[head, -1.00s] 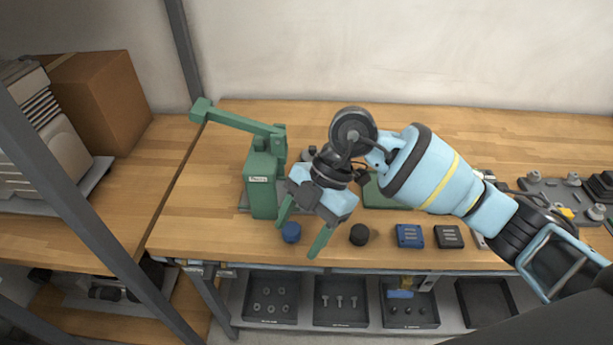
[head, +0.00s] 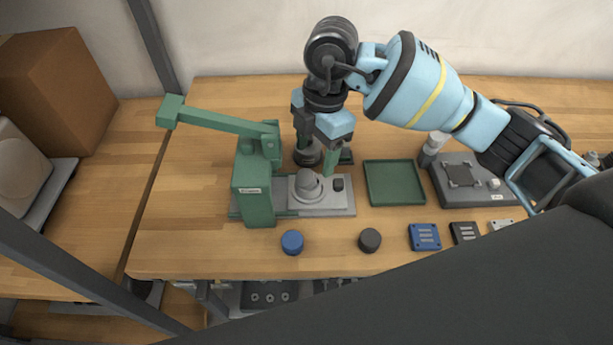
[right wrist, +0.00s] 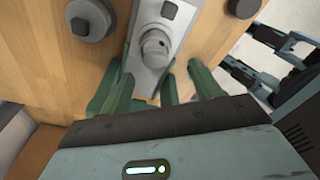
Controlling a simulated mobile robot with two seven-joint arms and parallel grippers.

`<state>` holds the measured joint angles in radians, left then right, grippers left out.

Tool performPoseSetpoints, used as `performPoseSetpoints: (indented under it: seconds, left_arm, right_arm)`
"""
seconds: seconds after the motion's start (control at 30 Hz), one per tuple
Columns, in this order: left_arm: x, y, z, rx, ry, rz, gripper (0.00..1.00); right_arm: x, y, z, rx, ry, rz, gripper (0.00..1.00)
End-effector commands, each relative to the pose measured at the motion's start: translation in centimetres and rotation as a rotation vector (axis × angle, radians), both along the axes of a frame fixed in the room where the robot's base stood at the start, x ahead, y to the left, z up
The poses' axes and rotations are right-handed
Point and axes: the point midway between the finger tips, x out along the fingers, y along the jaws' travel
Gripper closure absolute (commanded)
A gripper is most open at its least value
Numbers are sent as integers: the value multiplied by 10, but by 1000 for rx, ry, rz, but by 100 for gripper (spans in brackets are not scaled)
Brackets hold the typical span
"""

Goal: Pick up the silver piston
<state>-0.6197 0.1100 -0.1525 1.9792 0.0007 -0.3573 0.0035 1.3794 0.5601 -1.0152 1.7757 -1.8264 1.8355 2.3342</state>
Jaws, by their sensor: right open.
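A silver-grey rounded piece (head: 308,187), which looks like the silver piston, sits on the grey base plate (head: 342,203) beside the green press (head: 254,190). In the right wrist view the piece (right wrist: 155,46) shows as a short cylinder on the plate, ahead of my green fingers. My right gripper (head: 317,158) is open and empty, pointing down above and just behind the piece, apart from it. My left gripper is not in view.
The press's long green lever (head: 220,123) reaches up left of my gripper. A green tray (head: 394,183) lies to the right. A blue cap (head: 292,242) and a black cap (head: 369,240) stand in front. A dark round part (head: 308,155) is behind the piece.

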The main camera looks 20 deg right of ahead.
Motion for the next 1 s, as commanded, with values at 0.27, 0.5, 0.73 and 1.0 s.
performPoseSetpoints:
  seconds: [0.27, 0.5, 0.73, 1.0]
  left_arm:
    - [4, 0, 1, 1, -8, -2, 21]
    - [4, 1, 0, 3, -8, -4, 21]
    - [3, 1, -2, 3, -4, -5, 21]
    - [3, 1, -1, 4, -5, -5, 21]
  right_arm:
    - [0, 2, -12, 2, 1, 1, 36]
    - [2, 10, -37, 2, 4, 2, 36]
    - [2, 13, -62, 1, 1, 1, 36]
    - [2, 13, -61, 1, 0, 2, 45]
